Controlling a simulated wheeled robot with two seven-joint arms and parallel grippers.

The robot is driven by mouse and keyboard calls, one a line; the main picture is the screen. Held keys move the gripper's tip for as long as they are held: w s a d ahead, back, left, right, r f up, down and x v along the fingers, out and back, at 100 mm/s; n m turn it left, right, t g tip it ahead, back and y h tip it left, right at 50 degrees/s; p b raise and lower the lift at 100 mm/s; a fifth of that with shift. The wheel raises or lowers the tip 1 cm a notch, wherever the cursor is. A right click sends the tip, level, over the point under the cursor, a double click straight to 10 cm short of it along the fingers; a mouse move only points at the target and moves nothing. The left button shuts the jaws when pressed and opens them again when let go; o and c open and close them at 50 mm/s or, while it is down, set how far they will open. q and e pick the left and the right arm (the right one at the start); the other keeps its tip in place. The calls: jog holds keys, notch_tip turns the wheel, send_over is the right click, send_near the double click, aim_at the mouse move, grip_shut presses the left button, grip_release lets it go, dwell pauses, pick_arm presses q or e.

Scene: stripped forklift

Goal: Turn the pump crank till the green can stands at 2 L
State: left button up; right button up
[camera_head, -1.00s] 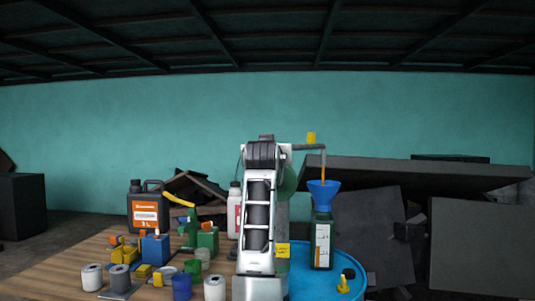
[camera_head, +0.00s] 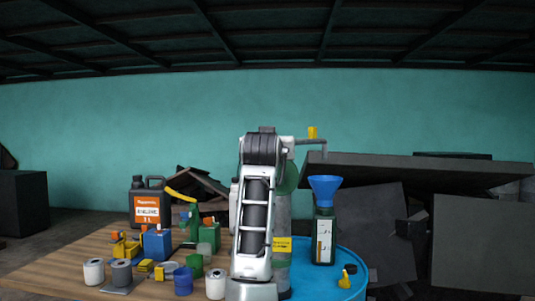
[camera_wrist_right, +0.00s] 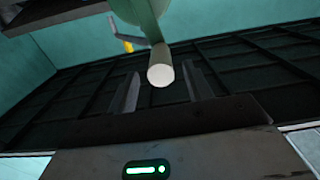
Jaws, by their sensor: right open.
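The green can (camera_head: 324,240) stands upright on the blue drum, with a blue funnel (camera_head: 324,186) in its mouth. Its front has a pale gauge strip with some orange low down; the level is too small to read. The green pump (camera_head: 292,178) stands left of the can, mostly behind my right arm; its grey spout (camera_head: 312,141) reaches over the funnel. In the right wrist view, my right gripper (camera_wrist_right: 162,70) is open, with the pale round end of the crank handle (camera_wrist_right: 160,76) between its fingers, not clasped. The head view hides this gripper. My left gripper is out of view.
The blue drum (camera_head: 346,262) carries a yellow-and-black fitting (camera_head: 347,277) in front of the can. A wooden table (camera_head: 50,270) at left holds a black oil jug (camera_head: 150,205), several small containers and blocks. Dark panels (camera_head: 480,245) lean at the right.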

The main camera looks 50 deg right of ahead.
jog(key=b+v, duration=0.2)
jog(key=v, duration=1)
jog(key=shift+d, duration=0.1)
dwell(0.7)
